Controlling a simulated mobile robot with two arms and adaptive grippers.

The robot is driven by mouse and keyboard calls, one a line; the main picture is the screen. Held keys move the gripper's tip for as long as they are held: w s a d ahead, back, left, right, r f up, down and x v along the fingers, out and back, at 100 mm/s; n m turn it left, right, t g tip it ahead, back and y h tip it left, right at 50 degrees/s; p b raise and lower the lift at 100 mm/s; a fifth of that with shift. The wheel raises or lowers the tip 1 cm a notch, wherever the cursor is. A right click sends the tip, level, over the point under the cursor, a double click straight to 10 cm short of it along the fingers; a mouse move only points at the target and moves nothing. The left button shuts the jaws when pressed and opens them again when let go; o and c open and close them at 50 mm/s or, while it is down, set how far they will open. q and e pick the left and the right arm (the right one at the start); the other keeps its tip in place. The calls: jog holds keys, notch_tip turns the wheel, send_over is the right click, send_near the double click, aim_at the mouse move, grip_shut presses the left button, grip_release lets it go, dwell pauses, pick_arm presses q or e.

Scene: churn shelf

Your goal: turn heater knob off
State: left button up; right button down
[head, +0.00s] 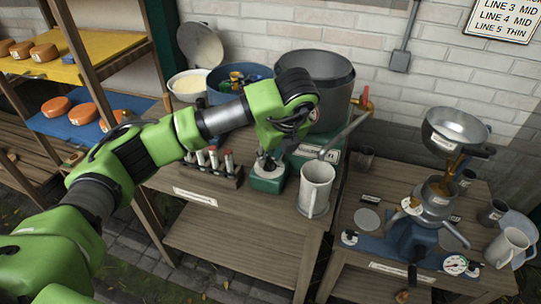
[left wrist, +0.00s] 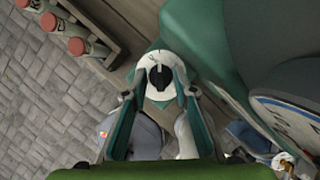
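The heater's green control box (head: 267,180) stands at the table's front edge, beside the large grey pot. Its knob is mostly hidden under my gripper in the head view. In the left wrist view the knob (left wrist: 160,77) is a black handle on a white round dial. My left gripper (head: 271,152) points down just above the box. In the left wrist view the fingers of my left gripper (left wrist: 160,95) are apart, with the dial centred between and just beyond their tips. I cannot tell whether they touch it. My right gripper is in neither view.
A grey mug (head: 316,190) stands close right of the box. A rack of red-capped bottles (head: 212,168) stands to its left. The pot (head: 325,75) with its spout is behind. A blue-based separator (head: 420,238) occupies the right table. The lower shelf looks bare.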

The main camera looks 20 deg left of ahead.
pick_arm(q)
jog(key=v, duration=1.2)
jog(key=shift+f, duration=0.15)
